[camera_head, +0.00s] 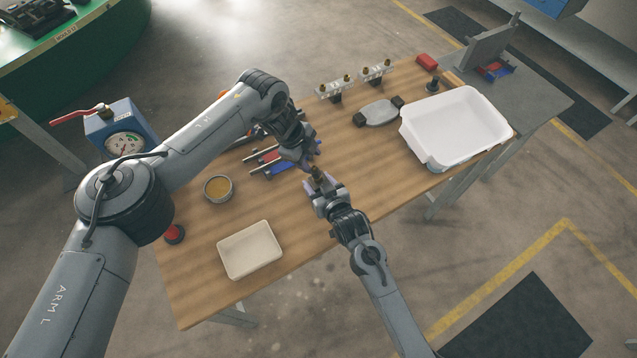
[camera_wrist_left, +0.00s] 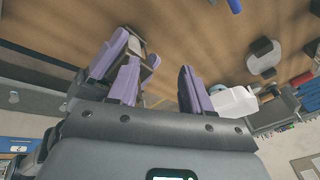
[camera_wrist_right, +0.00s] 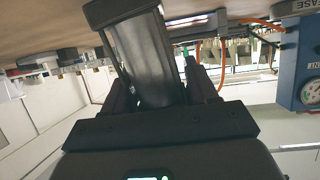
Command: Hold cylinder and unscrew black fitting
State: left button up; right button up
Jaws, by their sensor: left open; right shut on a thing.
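My right gripper (camera_head: 322,184) is shut on a dark cylinder (camera_wrist_right: 145,60), which fills the space between its fingers in the right wrist view. A small dark, brassy end (camera_head: 316,172) shows above this gripper in the head view; I cannot tell whether it is the black fitting. My left gripper (camera_head: 305,160) is open just above and left of that end. Its purple fingers (camera_wrist_left: 155,88) stand apart in the left wrist view, with no held thing seen between them. The grippers hide much of the cylinder, and I cannot tell whether the left fingers touch it.
A cream bin (camera_head: 249,251), a round bowl (camera_head: 218,197) and a red button (camera_head: 174,233) are on the wooden table's left part. A large white tray (camera_head: 456,130) stands at right. Metal fittings on stands (camera_head: 335,86) line the back. A gauge box (camera_head: 121,132) stands beyond the left edge.

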pick_arm(q)
jog(key=w+v, duration=0.1)
jog(key=v, duration=1.5)
jog(key=shift+d+r, duration=0.25)
jog(key=shift+r, duration=0.2)
jog(key=shift+s, duration=0.15)
